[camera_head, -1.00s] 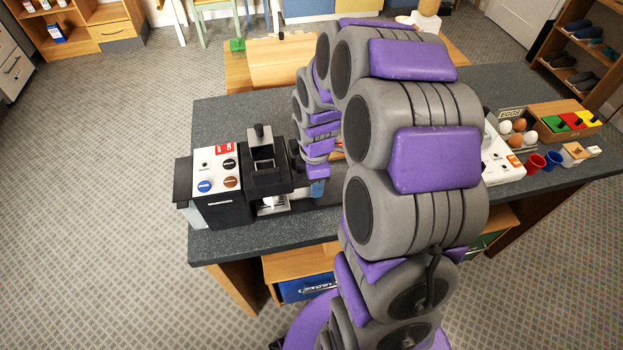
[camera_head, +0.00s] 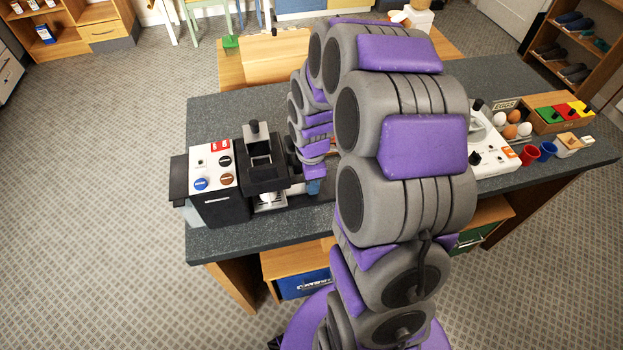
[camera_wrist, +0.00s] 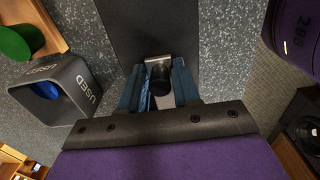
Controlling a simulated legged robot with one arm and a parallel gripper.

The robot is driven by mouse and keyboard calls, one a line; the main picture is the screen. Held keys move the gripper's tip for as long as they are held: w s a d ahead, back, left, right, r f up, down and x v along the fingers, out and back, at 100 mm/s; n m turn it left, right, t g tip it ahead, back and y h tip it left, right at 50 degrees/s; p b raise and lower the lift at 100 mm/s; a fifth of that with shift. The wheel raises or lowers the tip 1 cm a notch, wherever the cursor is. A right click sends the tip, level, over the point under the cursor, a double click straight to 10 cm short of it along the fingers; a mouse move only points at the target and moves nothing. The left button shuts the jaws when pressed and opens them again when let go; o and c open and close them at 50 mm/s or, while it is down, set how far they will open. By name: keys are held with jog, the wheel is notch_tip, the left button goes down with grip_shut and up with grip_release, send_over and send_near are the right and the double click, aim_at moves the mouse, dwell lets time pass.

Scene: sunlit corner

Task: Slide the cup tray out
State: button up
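The coffee machine (camera_head: 215,195) stands at the left end of the dark counter. Its metal cup tray (camera_head: 270,207) sits low at the front, under the black brewing part, with something white above it. My gripper (camera_head: 314,187) is at the machine's right side, mostly hidden by my arm. I cannot tell whether the fingers press on the knob.
A grey box marked USED (camera_wrist: 62,92) stands left of my gripper in the wrist view. A white appliance (camera_head: 488,155), eggs (camera_head: 512,130), a red cup (camera_head: 530,155) and a blue cup (camera_head: 548,150) are at the counter's right. The counter's front left is clear.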

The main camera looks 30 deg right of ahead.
jog(key=shift+c, duration=1.1)
jog(key=shift+s+d+p, duration=0.4)
jog(key=shift+s+d, duration=0.1)
jog(key=shift+d, duration=1.25)
jog(key=shift+s+d+p, duration=0.4)
jog(key=shift+s+d, duration=0.1)
jog(key=shift+d, duration=1.2)
jog(key=shift+s+d+p, duration=0.4)
jog(key=shift+s+d, duration=0.1)
jog(key=shift+d, duration=1.25)
jog(key=o, duration=0.6)
notch_tip(320, 180, up, 7)
jog(key=p, duration=0.4)
